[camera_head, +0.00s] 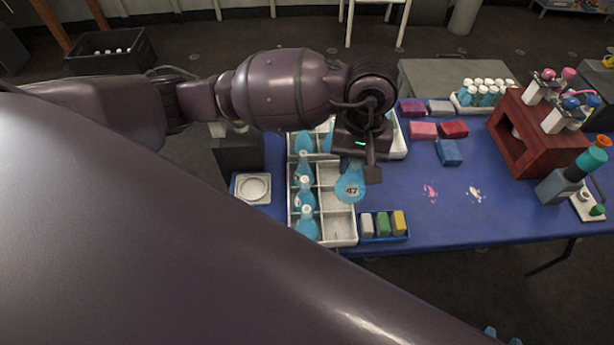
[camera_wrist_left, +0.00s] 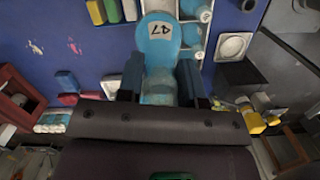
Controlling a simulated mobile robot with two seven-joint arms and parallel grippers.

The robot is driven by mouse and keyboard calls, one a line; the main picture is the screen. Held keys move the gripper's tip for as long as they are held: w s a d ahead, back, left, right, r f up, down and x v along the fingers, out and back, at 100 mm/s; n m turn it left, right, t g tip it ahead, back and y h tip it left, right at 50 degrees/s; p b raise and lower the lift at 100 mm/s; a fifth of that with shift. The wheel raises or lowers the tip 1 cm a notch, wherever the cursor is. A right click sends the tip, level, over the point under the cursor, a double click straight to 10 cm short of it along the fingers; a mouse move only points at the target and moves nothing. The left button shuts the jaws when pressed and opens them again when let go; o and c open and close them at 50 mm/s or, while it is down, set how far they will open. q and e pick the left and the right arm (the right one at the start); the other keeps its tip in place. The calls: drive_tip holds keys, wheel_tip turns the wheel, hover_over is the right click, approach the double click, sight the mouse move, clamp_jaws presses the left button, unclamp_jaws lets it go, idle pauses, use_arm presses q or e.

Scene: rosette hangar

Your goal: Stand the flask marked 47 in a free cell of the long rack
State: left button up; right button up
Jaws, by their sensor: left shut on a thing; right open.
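The blue flask marked 47 (camera_head: 350,187) hangs from my left gripper (camera_head: 358,167), which is shut on its upper part. The flask is over the right side of the long white rack (camera_head: 341,225), near its right edge. The wrist view shows the flask (camera_wrist_left: 158,42) between the two fingers (camera_wrist_left: 160,82), its number facing the camera. Several blue flasks (camera_head: 306,225) stand in the rack's left column. Front cells in the right column look empty. My arm hides part of the rack's back. My right gripper is not in view.
A blue tray with white, green and yellow blocks (camera_head: 383,225) adjoins the rack's front right. A white square dish (camera_head: 252,188) sits to its left. Coloured blocks (camera_head: 449,152) and a red stand (camera_head: 528,140) are to the right. The blue table's (camera_head: 430,215) front middle is mostly clear.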

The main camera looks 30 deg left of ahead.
use_arm(q)
drive_tip(key=shift+s+a, duration=0.1)
drive_tip(key=shift+a, duration=0.2)
drive_tip(key=shift+a+n, duration=0.25)
drive_tip(key=shift+n, duration=0.25)
drive_tip(key=shift+f, duration=0.1)
drive_tip(key=shift+d+f+n, duration=0.15)
drive_tip(key=shift+f+n, duration=0.15)
drive_tip(key=shift+f, duration=0.05)
drive_tip(key=shift+f+p, duration=0.55)
drive_tip(key=shift+f, duration=9.05)
use_arm(e)
drive_tip(key=shift+s+a+r, duration=0.15)
drive_tip(key=shift+s+a, duration=0.05)
drive_tip(key=shift+s, duration=0.55)
drive_tip(key=shift+w, duration=0.1)
